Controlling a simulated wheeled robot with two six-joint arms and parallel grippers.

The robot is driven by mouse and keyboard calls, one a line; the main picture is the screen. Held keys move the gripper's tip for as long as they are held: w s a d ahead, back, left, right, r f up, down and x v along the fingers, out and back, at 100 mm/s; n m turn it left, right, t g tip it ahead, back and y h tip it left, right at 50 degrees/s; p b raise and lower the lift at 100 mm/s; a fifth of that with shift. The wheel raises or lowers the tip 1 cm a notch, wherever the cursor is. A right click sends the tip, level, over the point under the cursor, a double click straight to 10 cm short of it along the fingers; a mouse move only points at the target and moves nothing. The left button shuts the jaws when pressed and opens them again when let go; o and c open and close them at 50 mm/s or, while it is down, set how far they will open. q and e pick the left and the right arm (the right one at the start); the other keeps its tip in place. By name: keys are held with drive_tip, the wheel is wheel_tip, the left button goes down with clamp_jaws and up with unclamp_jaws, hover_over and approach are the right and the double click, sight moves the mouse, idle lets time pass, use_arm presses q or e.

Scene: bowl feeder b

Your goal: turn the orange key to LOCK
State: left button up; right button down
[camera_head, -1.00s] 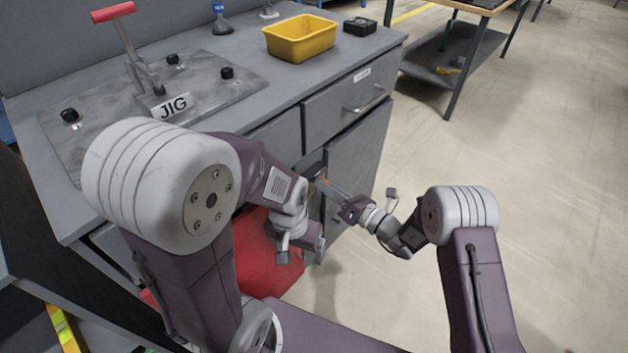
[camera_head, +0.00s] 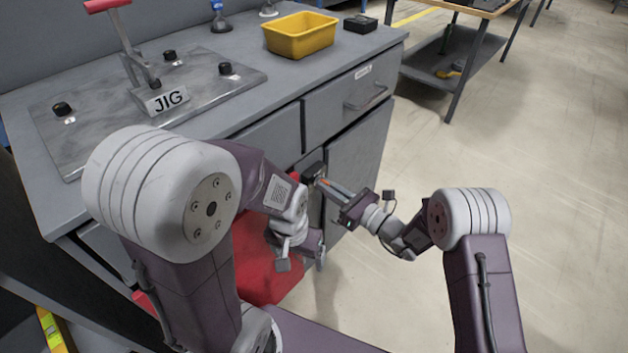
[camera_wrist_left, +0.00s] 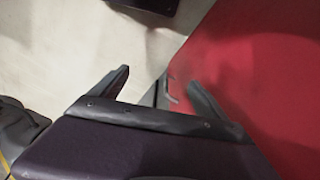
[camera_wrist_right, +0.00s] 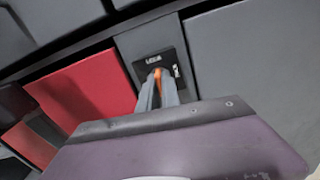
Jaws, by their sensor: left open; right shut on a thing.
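The orange key (camera_wrist_right: 158,75) stands in a small black lock plate (camera_wrist_right: 146,66) on the grey cabinet front. My right gripper (camera_wrist_right: 158,88) is shut on the key, its fingers pointing straight at the plate and hiding most of the key. In the head view, a bit of orange key (camera_head: 326,182) shows at the tips of my right gripper (camera_head: 328,186), with the lock plate (camera_head: 311,172) just behind. White lettering above the key and a white mark to its right are too small to read surely. My left gripper (camera_wrist_left: 160,84) is open and empty beside a red panel.
The red panel (camera_head: 262,262) is below the bench, near my left arm. A grey drawer (camera_head: 350,98) with a handle is above and right of the lock. The benchtop bears a jig (camera_head: 210,88) and a yellow bin (camera_head: 300,36).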

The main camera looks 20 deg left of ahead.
drive_tip(key=shift+f+n+b, duration=0.1)
drive_tip(key=shift+n+b, duration=0.75)
drive_tip(key=shift+n, duration=0.25)
drive_tip(key=c, duration=1.5)
unclamp_jaws()
drive_tip(key=p+v, duration=0.1)
drive_tip(key=v, duration=0.6)
